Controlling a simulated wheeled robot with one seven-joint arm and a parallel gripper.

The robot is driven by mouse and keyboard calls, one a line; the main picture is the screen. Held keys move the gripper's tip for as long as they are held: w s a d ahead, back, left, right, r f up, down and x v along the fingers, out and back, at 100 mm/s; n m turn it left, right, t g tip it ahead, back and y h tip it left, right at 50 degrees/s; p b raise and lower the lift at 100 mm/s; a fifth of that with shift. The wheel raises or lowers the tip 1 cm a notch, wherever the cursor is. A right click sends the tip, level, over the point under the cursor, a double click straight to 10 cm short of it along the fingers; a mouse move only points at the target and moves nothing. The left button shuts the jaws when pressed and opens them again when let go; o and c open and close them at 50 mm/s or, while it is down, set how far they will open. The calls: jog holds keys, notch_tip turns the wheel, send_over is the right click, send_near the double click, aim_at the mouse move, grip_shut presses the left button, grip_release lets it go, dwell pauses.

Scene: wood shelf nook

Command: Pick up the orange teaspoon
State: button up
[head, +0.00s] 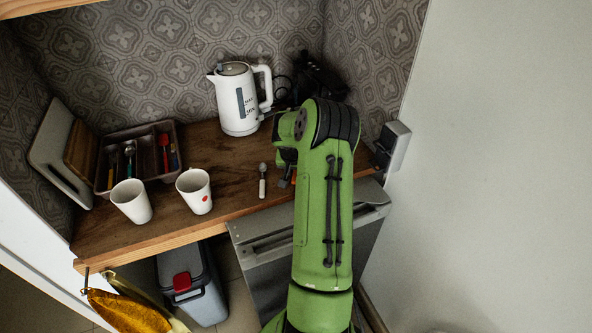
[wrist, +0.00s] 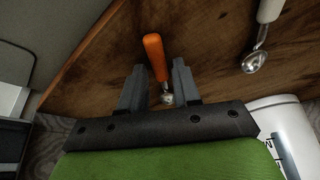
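The orange teaspoon (wrist: 154,56) lies on the wooden counter in the wrist view, its orange handle pointing away from my gripper and its metal bowl near the palm. My gripper (wrist: 159,68) is open, with one finger on each side of the teaspoon and a gap on both sides. I cannot tell how far the fingertips are above the counter. In the head view my gripper (head: 287,178) is low over the counter's right part, and my arm hides most of the teaspoon.
A white-handled spoon (head: 262,181) lies just left of my gripper; it also shows in the wrist view (wrist: 263,35). A white kettle (head: 238,100) stands behind. Two white cups (head: 131,202) (head: 195,192) and a cutlery tray (head: 176,138) are to the left. A wall closes the right side.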

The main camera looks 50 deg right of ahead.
grip_shut()
jog(key=shift+r, duration=0.1)
